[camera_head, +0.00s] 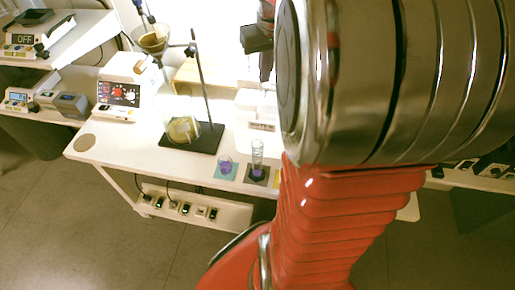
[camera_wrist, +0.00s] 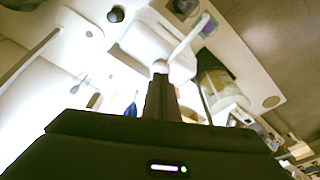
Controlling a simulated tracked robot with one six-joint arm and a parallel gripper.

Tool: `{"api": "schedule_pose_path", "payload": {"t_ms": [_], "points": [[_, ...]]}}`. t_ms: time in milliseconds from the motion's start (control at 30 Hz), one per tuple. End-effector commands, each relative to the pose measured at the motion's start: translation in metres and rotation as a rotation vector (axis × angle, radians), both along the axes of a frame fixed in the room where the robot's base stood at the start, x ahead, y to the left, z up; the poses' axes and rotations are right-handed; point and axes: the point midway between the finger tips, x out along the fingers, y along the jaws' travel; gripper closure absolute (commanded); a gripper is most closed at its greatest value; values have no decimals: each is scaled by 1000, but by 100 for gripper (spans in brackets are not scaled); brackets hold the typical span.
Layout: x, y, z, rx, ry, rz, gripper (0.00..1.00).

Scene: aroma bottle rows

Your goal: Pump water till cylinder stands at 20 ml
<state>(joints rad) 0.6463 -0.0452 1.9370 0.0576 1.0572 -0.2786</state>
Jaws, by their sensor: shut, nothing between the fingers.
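The clear measuring cylinder (camera_head: 257,155) stands upright on a dark mat with purple at its base; its water level is too small to read. A white dispenser (camera_head: 258,104) with a label on its front stands behind it, partly hidden by my arm. In the wrist view the dispenser (camera_wrist: 150,45) has a long white spout (camera_wrist: 190,38) reaching over the table. My gripper (camera_head: 258,38) is above and behind the dispenser in the head view. In the wrist view my gripper (camera_wrist: 160,85) is shut and empty, its tips close to the dispenser's pump top; contact cannot be told.
A small beaker (camera_head: 225,165) with purple stands on a teal mat beside the cylinder. A ring stand (camera_head: 205,140) holds a funnel (camera_head: 153,40) over a flask (camera_head: 184,130) of yellowish contents. A white instrument (camera_head: 119,92) stands at left. The front table edge is clear.

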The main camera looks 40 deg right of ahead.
Motion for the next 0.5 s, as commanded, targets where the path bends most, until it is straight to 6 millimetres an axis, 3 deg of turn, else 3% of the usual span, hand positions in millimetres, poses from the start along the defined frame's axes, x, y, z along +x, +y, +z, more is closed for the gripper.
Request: {"api": "schedule_pose_path", "payload": {"t_ms": [500], "points": [[0, 0, -7, 0, 0, 0, 100]]}}
